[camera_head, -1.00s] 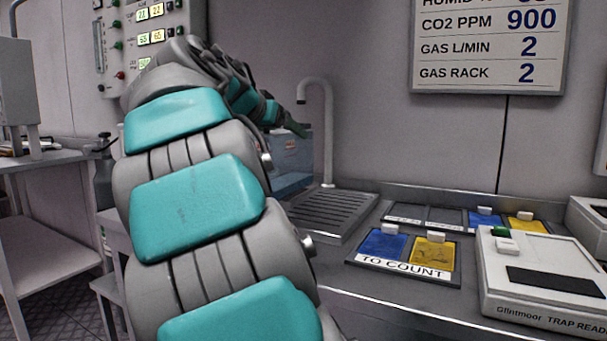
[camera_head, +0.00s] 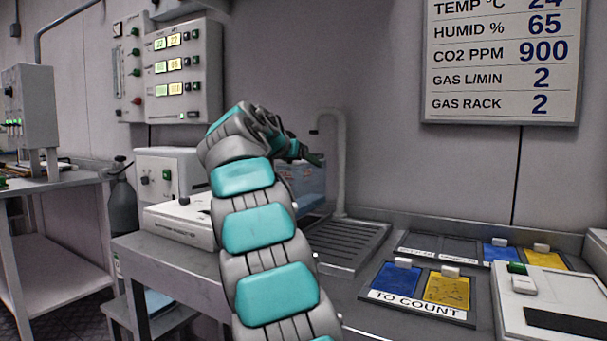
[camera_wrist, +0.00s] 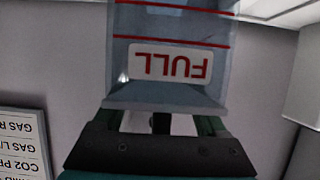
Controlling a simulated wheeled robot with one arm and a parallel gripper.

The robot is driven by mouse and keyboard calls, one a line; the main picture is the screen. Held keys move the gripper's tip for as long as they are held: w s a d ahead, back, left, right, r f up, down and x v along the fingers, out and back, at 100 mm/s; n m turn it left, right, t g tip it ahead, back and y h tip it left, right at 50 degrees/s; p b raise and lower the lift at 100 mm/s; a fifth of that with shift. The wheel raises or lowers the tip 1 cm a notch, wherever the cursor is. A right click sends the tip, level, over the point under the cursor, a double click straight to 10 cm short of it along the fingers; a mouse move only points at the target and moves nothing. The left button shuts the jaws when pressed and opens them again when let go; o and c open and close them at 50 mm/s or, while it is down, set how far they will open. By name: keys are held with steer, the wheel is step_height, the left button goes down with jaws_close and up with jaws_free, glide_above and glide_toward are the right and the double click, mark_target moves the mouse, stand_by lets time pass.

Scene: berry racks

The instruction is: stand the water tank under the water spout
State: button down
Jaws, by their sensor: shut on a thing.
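The water tank (camera_head: 313,179) is a clear bluish box, partly hidden behind my arm in the head view. In the wrist view the tank (camera_wrist: 205,88) shows red lines and a FULL label, which appears upside down. My gripper (camera_wrist: 160,122) is shut on the tank at the edge near the label. The grey water spout (camera_head: 341,165) is a curved pipe rising just right of the tank. A grilled drain tray (camera_head: 350,240) lies at its foot. I cannot tell whether the tank touches the tray or is directly under the spout's mouth.
A "TO COUNT" board (camera_head: 417,309) with blue and yellow cards and a white trap reader (camera_head: 530,293) stand on the counter at right. A white device (camera_head: 166,175) stands left of my arm. A control panel (camera_head: 170,70) hangs on the wall.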

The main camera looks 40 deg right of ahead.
mark_target(285, 165)
steer(key=shift+w+d, duration=0.15)
steer(key=shift+f, duration=1.75)
steer(key=shift+f+b, duration=0.1)
steer(key=shift+b, duration=0.25)
steer(key=shift+f, duration=0.15)
jaws_free()
steer(key=shift+r, duration=0.2)
steer(key=shift+r, duration=0.1)
steer(key=v, duration=1.2)
steer(key=shift+w+b, duration=0.1)
steer(key=shift+b, duration=0.2)
